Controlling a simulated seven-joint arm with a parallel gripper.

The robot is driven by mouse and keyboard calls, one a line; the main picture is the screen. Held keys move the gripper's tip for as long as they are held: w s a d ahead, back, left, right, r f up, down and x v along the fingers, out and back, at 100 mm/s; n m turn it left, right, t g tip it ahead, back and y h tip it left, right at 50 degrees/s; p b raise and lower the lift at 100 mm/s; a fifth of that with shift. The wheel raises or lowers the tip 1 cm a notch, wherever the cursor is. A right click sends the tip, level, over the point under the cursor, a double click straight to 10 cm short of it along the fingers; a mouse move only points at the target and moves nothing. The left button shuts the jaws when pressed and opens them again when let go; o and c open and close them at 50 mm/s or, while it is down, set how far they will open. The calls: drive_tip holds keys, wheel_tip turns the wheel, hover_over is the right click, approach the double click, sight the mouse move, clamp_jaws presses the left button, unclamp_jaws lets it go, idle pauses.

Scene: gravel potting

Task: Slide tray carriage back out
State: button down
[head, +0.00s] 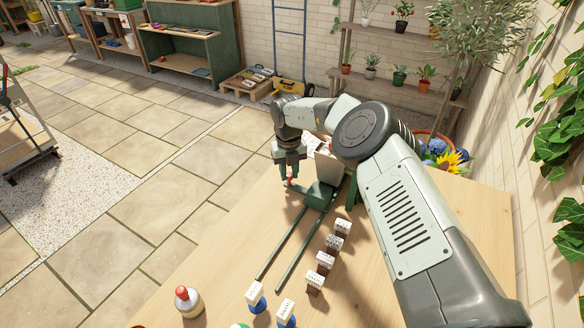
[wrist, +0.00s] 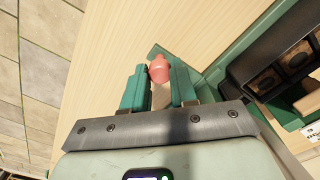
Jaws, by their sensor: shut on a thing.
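My gripper (head: 289,181) points down at the far end of the table and is shut on a red knob (head: 289,183). In the wrist view the knob (wrist: 159,69) shows between the two green fingers (wrist: 160,84). The green tray carriage (head: 319,195) sits at the far end of two green rails (head: 290,245), against a pale upright box-like station (head: 327,165). In the wrist view, a dark tray with square brown-filled cells (wrist: 296,57) shows at the right, inside a green frame. My arm hides part of the station.
Several small dark blocks with white labels (head: 325,262) line the right side of the rails. The rails' near length is clear. A wooden shelf with potted plants (head: 400,75) stands behind.

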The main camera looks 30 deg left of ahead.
drive_tip(key=s, duration=2.5)
drive_tip(key=c, duration=0.9)
unclamp_jaws()
wheel_tip(320, 180, up, 11)
drive_tip(key=shift+f, duration=0.1)
